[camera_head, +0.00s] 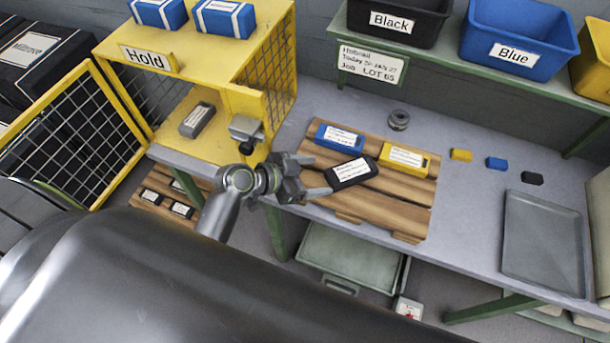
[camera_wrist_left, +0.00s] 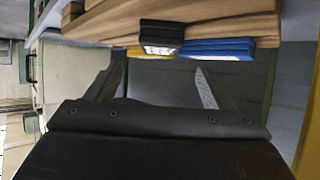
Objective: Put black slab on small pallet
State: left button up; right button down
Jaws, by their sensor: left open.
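The black slab (camera_head: 347,182) with a white label lies on the small wooden pallet (camera_head: 390,204), near its left front part. It also shows in the left wrist view (camera_wrist_left: 160,31), turned over in the picture. A blue slab (camera_head: 338,131) and a yellow slab (camera_head: 424,164) lie on the same pallet behind and to the right of it. My left gripper (camera_head: 320,176) is open and empty, just left of the black slab with its fingers pointing at it. In the left wrist view, the space between the fingers (camera_wrist_left: 158,72) is empty. My right gripper is not in view.
A yellow Hold cage (camera_head: 215,75) with a grey slab (camera_head: 197,120) stands close behind my left gripper. Small yellow, blue and black blocks and a grey tray (camera_head: 545,240) lie on the table to the right. Labelled bins (camera_head: 520,40) stand on a back shelf.

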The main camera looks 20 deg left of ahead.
pick_arm(q)
jog(key=shift+v, duration=1.15)
jog(key=shift+s+a+f, duration=0.1)
jog(key=shift+s+f, duration=0.05)
jog(key=shift+s, duration=0.1)
jog(key=s+a+f+n+g+y, duration=0.1)
jog(key=s+a+n+g+y, duration=0.2)
jog(key=s+a+n+y, duration=0.5)
jog(key=s+a+f+n+g+y, duration=0.1)
jog(key=s+a+n+g+y, duration=0.1)
jog(key=s+a, duration=0.7)
jog(key=s+f+g+b, duration=0.1)
jog(key=s+f+b, duration=0.15)
jog(key=f, duration=2.45)
jog(key=s+d+f+g, duration=0.1)
jog(key=s+d+f, duration=0.1)
jog(key=s+f, duration=1.3)
jog(key=shift+f+b, duration=0.35)
jog(key=shift+f, duration=0.15)
